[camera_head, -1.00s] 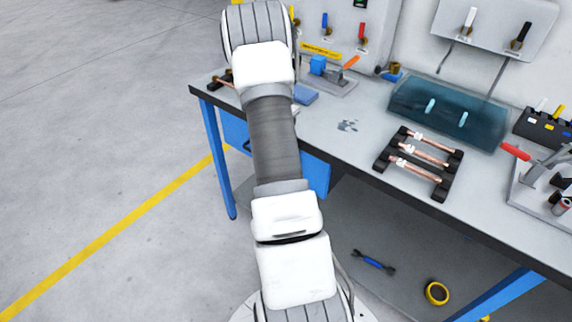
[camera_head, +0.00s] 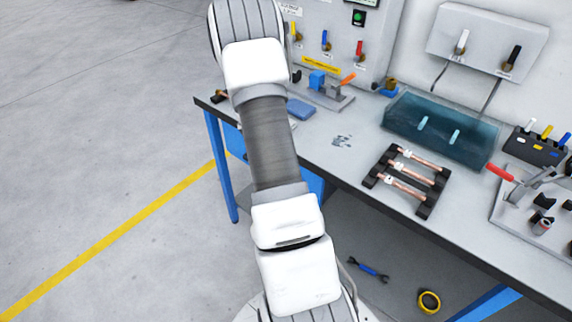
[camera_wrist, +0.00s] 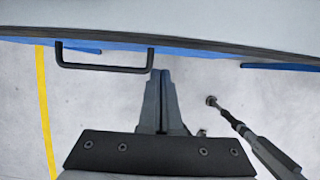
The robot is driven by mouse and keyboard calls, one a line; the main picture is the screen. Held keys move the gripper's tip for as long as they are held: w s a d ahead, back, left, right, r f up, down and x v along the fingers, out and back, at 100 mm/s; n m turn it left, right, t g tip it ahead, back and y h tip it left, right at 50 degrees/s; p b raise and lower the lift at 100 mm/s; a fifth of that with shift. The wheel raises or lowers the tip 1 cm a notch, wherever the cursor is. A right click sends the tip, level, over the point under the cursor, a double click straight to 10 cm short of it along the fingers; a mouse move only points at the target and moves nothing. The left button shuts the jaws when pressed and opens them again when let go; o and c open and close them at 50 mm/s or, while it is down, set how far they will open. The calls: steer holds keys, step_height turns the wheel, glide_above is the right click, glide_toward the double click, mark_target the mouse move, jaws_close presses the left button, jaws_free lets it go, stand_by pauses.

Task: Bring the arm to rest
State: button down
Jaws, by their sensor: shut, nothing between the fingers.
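My arm rises through the middle of the head view, its white and grey links in front of the workbench's left part. My gripper is hidden in the head view. In the wrist view my gripper (camera_wrist: 162,76) points at the bench's front edge, its two dark fingers together with nothing between them. The workbench (camera_head: 330,165) has a grey top with a dark edge.
On the bench are a black rack (camera_head: 430,198) with copper tubes, a teal see-through tray (camera_head: 440,130), a blue block (camera_head: 300,109) and a tool board (camera_head: 505,205) at right. A wrench (camera_head: 368,269) and yellow tape roll (camera_head: 429,301) lie below. The floor at left is clear.

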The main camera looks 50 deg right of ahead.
steer(key=shift+v, duration=0.85)
steer(key=shift+a+f, duration=0.1)
steer(key=s+a+r+m+t, duration=0.1)
steer(key=a+r+m, duration=0.4)
steer(key=a+r, duration=0.5)
steer(key=s+a+r+m+t, duration=0.1)
steer(key=a+r+m, duration=0.4)
steer(key=r, duration=0.8)
steer(key=s+a+r+m+t+y, duration=0.1)
steer(key=s+a+r+m+y, duration=0.1)
steer(key=s+a+r+m, duration=0.2)
steer(key=s+a+r+m+t+y, duration=0.2)
steer(key=s+a+r+m, duration=0.2)
steer(key=s+a, duration=0.7)
steer(key=a+r, duration=0.1)
steer(key=a, duration=0.1)
steer(key=shift+s+a+m, duration=0.15)
steer(key=shift+a+m, duration=0.2)
steer(key=shift+m, duration=0.05)
steer(key=shift+d+r, duration=0.1)
steer(key=shift+d, duration=0.05)
